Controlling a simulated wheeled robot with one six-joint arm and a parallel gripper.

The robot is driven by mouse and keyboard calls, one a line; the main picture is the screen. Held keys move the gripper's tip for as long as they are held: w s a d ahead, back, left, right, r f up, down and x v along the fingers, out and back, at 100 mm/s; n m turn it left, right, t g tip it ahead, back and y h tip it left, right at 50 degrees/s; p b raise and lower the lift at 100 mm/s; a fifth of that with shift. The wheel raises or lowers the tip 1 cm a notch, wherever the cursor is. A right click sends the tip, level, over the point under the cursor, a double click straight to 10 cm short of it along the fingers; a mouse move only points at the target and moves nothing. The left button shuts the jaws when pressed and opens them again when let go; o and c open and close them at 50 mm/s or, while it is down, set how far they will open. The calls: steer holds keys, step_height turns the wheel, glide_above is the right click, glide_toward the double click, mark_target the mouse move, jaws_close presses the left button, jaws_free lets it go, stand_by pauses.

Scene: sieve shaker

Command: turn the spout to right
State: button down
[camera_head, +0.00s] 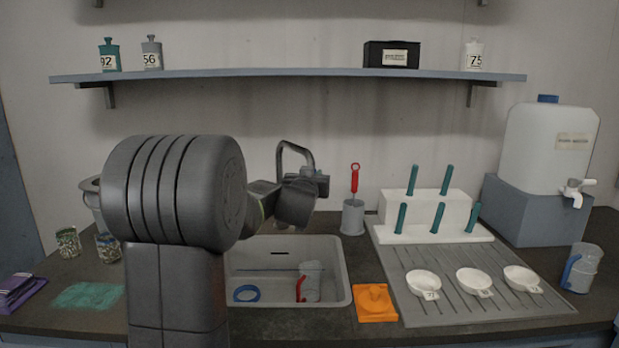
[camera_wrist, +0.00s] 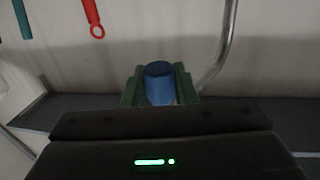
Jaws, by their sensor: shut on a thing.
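The spout (camera_head: 282,160) is a thin grey curved pipe rising behind the sink (camera_head: 342,285). In the head view it arches to the right and its end goes down behind my gripper (camera_head: 318,186). In the wrist view the pipe (camera_wrist: 228,45) curves in from the top right towards my jaws. My gripper (camera_wrist: 160,88) has green fingertips on both sides of a blue cylinder (camera_wrist: 159,80), which looks like the spout's end. My gripper is shut on it. My arm hides the spout's base and the left part of the sink.
A grey cup (camera_head: 352,217) with a red-handled tool (camera_head: 355,178) stands right of my gripper. A white rack (camera_head: 425,210) with teal handles stands farther right. The sink holds a blue ring (camera_head: 246,293) and a red-handled jug (camera_head: 311,284). A shelf (camera_head: 290,73) runs above.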

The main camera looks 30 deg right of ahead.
steer(key=c, duration=1.5)
jaws_free()
steer(key=shift+d+r, duration=0.1)
steer(key=shift+r, duration=0.05)
steer(key=o, duration=0.3)
steer(key=shift+d, duration=0.2)
steer(key=shift+s+a, duration=0.1)
steer(key=shift+a, duration=0.05)
steer(key=v, duration=1.3)
steer(key=shift+s+a, duration=0.2)
steer(key=shift+a, duration=0.05)
steer(key=shift+w+d, duration=0.1)
steer(key=x, duration=1.3)
steer(key=shift+w+d, duration=0.15)
steer(key=shift+w, duration=0.05)
steer(key=shift+f, duration=0.25)
